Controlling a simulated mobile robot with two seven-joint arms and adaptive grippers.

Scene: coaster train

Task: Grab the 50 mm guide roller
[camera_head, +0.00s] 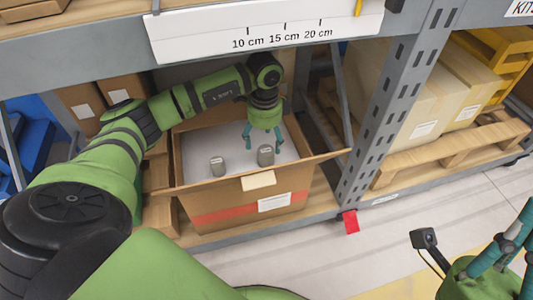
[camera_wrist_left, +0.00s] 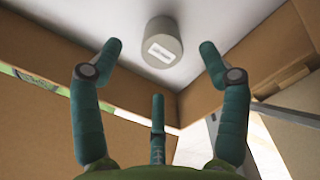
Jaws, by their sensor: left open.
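Two grey rollers stand upright on the pale floor of an open cardboard box (camera_head: 235,210). The left roller (camera_head: 217,166) looks smaller than the right roller (camera_head: 265,156). Their labels are too small to read, so I cannot tell the 50 mm size from print. My left gripper (camera_head: 263,138) points down into the box, open and empty, close above the right roller. In the left wrist view a grey roller (camera_wrist_left: 164,42) with a white label lies beyond the spread fingers (camera_wrist_left: 160,60), apart from them. My right gripper (camera_head: 510,245) is partly cut off at the right edge.
The box sits on a shelf under a grey beam with a size scale (camera_head: 265,35). A perforated upright (camera_head: 385,110) stands to the right. The raised box flaps and walls surround the left gripper. Wooden pallets and cartons (camera_head: 430,100) lie right.

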